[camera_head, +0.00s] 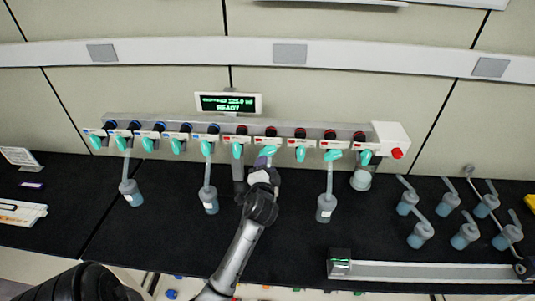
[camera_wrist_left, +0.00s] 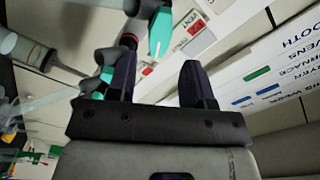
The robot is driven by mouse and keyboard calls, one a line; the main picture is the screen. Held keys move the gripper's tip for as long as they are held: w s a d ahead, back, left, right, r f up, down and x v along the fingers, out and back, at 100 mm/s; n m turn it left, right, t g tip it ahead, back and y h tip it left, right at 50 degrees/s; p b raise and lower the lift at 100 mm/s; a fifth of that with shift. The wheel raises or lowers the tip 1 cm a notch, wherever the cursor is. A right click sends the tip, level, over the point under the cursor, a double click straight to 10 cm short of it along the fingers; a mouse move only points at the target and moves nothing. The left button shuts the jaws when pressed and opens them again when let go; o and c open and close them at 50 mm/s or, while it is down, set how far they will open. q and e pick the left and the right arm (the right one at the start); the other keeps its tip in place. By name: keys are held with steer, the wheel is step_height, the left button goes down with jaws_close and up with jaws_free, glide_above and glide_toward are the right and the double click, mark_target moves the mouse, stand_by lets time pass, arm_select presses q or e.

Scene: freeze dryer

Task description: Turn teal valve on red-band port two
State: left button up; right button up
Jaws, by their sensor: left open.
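The manifold (camera_head: 350,130) carries a row of ports with teal valves, blue-banded on the left and red-banded on the right. The teal valve on the second red-band port (camera_head: 267,151) is partly covered by my left gripper (camera_head: 264,165), which is right at it. In the left wrist view, my open left gripper (camera_wrist_left: 158,68) has a teal valve (camera_wrist_left: 161,32) just beyond its fingertips, roughly between them. Contact cannot be told. Another teal valve (camera_wrist_left: 104,77) is beside the left finger. My right gripper is not in view.
Flasks hang on nearby ports, including one on the left (camera_head: 211,200) and one on the right (camera_head: 327,207). Several loose flasks (camera_head: 420,235) stand at the right. A display (camera_head: 228,103) sits above the manifold. The dark bench front (camera_head: 160,235) is partly clear.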

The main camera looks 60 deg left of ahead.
mark_target(268, 154)
arm_select(q)
steer(key=shift+x, duration=2.9)
steer(key=shift+c, duration=0.5)
jaws_close()
